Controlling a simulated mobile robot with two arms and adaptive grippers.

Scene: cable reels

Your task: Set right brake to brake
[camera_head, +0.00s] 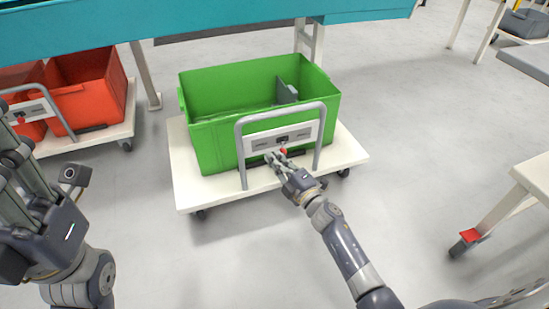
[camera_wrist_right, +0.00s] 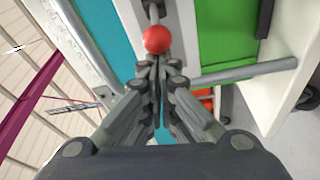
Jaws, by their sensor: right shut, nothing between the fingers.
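The right brake is a short lever with a red ball knob (camera_head: 283,151) on the light panel (camera_head: 262,143) of the grey handle frame, at the front of the green crate's cart. In the right wrist view the knob (camera_wrist_right: 156,40) sits just beyond my fingertips, on a grey stem. My right gripper (camera_head: 277,159) is shut and empty, right at the knob; I cannot tell whether it touches it. Its closed fingertips also show in the wrist view (camera_wrist_right: 158,66). My left gripper (camera_head: 15,165) is at the left edge, away from this cart, its fingertips partly cut off.
The green crate (camera_head: 215,135) stands on a white cart (camera_head: 195,194). A second cart (camera_head: 100,138) with red crates (camera_head: 95,85) and a similar handle is at left. A teal bench (camera_head: 200,18) runs behind; a white table leg (camera_head: 500,210) is at right. Floor between is clear.

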